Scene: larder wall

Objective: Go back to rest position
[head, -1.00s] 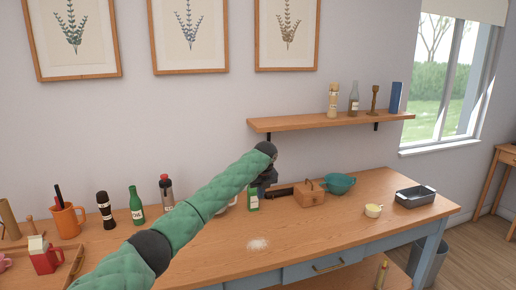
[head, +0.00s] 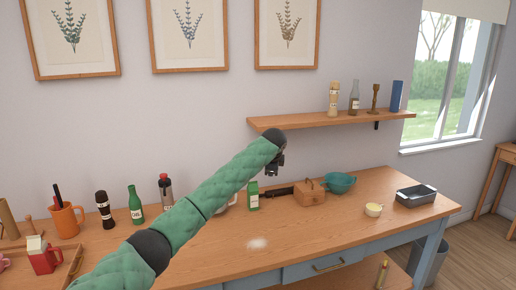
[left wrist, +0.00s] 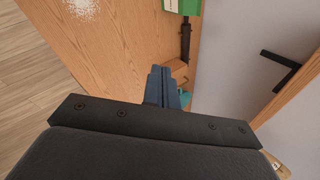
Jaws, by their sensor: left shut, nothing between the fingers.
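My left gripper (head: 275,172) hangs at the end of my green padded arm, in front of the wall and above the back of the wooden table. In the left wrist view its dark fingers (left wrist: 163,88) are together with nothing between them. A green carton (head: 253,196) stands on the table below the gripper, apart from it. The carton also shows at the top of the left wrist view (left wrist: 183,6). My right gripper is in neither view.
The table (head: 330,225) holds a wooden box (head: 310,195), a teal bowl (head: 341,184), a small yellow-filled cup (head: 374,210) and a dark tin (head: 416,203). White powder (head: 257,243) lies near the front. A wall shelf (head: 300,122) with bottles is at the right of the gripper.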

